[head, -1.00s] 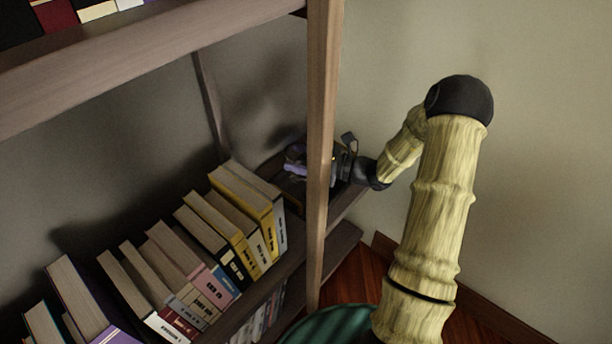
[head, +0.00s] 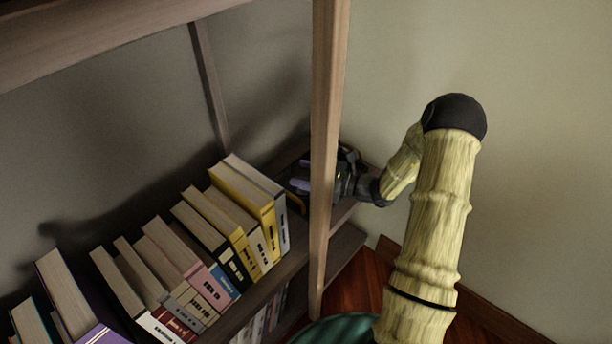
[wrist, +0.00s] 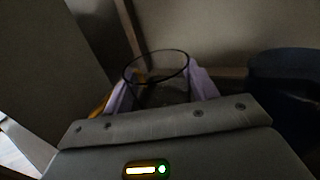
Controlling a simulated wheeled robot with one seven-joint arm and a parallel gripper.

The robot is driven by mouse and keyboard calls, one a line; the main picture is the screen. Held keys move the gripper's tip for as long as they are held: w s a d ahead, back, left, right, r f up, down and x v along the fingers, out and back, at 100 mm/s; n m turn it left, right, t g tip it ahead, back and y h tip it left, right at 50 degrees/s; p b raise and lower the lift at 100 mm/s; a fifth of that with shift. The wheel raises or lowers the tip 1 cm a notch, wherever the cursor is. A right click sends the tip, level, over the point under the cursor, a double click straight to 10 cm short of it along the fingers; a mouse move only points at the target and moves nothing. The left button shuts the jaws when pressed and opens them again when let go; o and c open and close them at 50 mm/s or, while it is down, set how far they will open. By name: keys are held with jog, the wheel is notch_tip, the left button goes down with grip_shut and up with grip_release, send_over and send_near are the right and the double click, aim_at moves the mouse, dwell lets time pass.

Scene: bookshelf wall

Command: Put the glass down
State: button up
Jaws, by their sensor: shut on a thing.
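The glass (wrist: 158,72) is clear with a dark round rim and shows in the wrist view, upright or nearly so. My gripper (wrist: 160,88) is shut on it, with a purple pad on either side. The base of the glass is hidden behind the gripper body. In the head view my gripper (head: 302,185) reaches in at the right end of the middle shelf, partly behind the upright post. I cannot make out the glass there, nor tell whether it touches the shelf.
The wooden post (head: 325,150) stands close in front of my gripper. A yellow book (head: 243,198) and a grey one end the leaning row of books to the left. The upper shelf (head: 90,35) hangs above. A plain wall (head: 530,150) is on the right.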

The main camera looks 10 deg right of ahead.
jog(key=o, duration=1.1)
jog(key=shift+f, duration=0.15)
jog(key=shift+d+r, duration=0.1)
jog(key=shift+r, duration=0.15)
jog(key=p+v, duration=0.4)
jog(key=v, duration=0.8)
jog(key=shift+s+f, duration=0.1)
jog(key=shift+f, duration=0.05)
